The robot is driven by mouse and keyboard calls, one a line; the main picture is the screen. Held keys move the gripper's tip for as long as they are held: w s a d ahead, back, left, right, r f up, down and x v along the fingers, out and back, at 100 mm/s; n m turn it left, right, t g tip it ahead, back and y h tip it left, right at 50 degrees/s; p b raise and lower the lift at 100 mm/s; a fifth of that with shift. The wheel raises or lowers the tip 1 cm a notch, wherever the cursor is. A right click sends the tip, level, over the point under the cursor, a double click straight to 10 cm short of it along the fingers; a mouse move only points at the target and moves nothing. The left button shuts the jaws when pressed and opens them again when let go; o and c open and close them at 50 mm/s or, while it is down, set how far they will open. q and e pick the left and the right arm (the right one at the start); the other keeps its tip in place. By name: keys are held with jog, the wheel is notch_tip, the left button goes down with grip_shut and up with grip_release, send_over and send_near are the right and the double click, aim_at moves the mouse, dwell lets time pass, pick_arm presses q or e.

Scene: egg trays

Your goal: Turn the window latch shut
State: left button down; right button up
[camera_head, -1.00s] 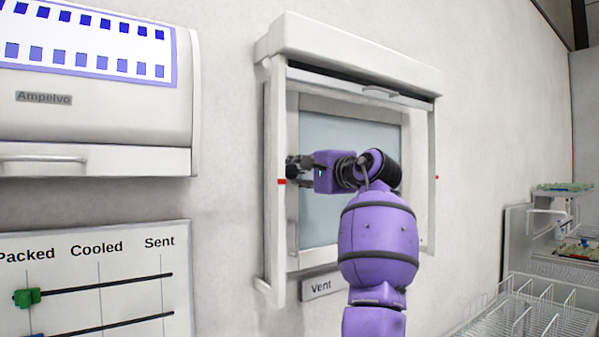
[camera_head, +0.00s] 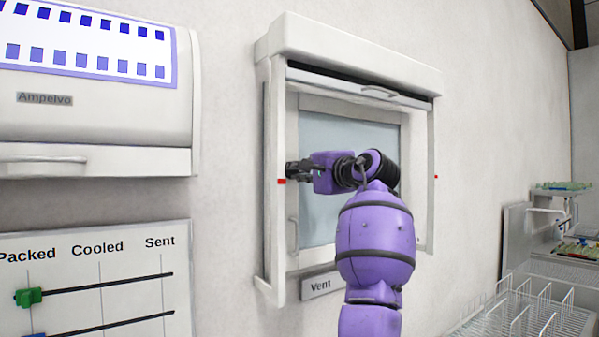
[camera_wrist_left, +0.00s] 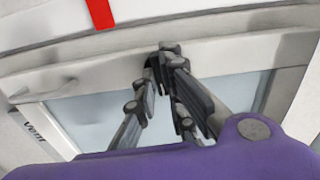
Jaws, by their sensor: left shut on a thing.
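The white window (camera_head: 306,103) is on the wall, its pane (camera_head: 319,215) behind my left arm. My left gripper (camera_head: 291,170) is at the window's left frame, level with a red mark (camera_head: 281,181). In the left wrist view the left gripper (camera_wrist_left: 166,65) reaches to the pale frame bar, its fingertips close together on a small dark grey part, which I take to be the latch (camera_wrist_left: 170,47). The fingers hide much of the latch, so its exact angle cannot be told. My right gripper is not in view.
A raised shutter with a handle (camera_head: 379,92) is above the pane. A second handle (camera_head: 293,235) is on the lower left frame. A "Vent" label (camera_head: 321,286) is below. A white cabinet (camera_head: 100,120) and slider board (camera_head: 80,275) are left; wire racks (camera_head: 530,315) are right.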

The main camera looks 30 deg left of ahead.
pick_arm(q)
jog(key=n, duration=0.3)
jog(key=shift+r+p, duration=0.1)
jog(key=shift+p, duration=0.25)
jog(key=n, duration=0.3)
jog(key=shift+n, duration=1.2)
jog(key=shift+n+b, duration=1)
jog(key=shift+n, duration=3.3)
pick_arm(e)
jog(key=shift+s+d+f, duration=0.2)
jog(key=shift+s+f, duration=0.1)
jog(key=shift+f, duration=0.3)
pick_arm(q)
jog(key=shift+n, duration=0.3)
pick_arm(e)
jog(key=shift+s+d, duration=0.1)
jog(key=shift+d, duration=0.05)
pick_arm(q)
jog(key=c, duration=1.8)
grip_release()
jog(key=shift+c, duration=0.2)
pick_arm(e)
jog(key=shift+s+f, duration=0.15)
